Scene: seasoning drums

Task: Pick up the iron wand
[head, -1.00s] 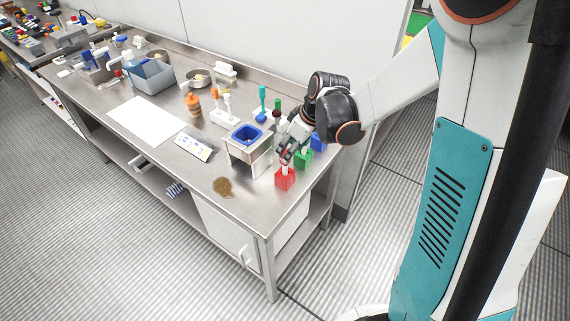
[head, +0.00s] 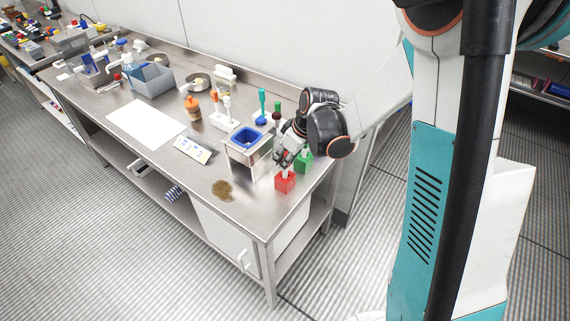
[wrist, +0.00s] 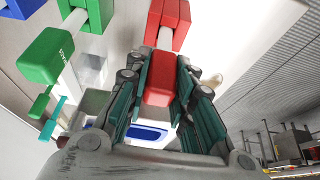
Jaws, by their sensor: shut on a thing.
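A wand with a red handle (wrist: 158,78), a pale rod (wrist: 165,38) and a red block (wrist: 176,14) at its far end is between my gripper's fingers in the wrist view. I cannot read a label naming it iron. My gripper (wrist: 155,100) is shut on the red handle. In the head view the red block (head: 285,181) is at the right end of the steel table, just below my gripper (head: 284,158). I cannot tell whether the block touches the table. A green wand (wrist: 45,56) with lettering is beside it, and its green block (head: 303,162) shows too.
A steel stand with a blue tub (head: 247,137) is just left of my gripper. A white rack (head: 223,121) and an orange bottle (head: 192,107) stand farther left. A brown spill (head: 223,190) lies near the table's front edge. A blue block (wrist: 32,5) is beyond the green wand.

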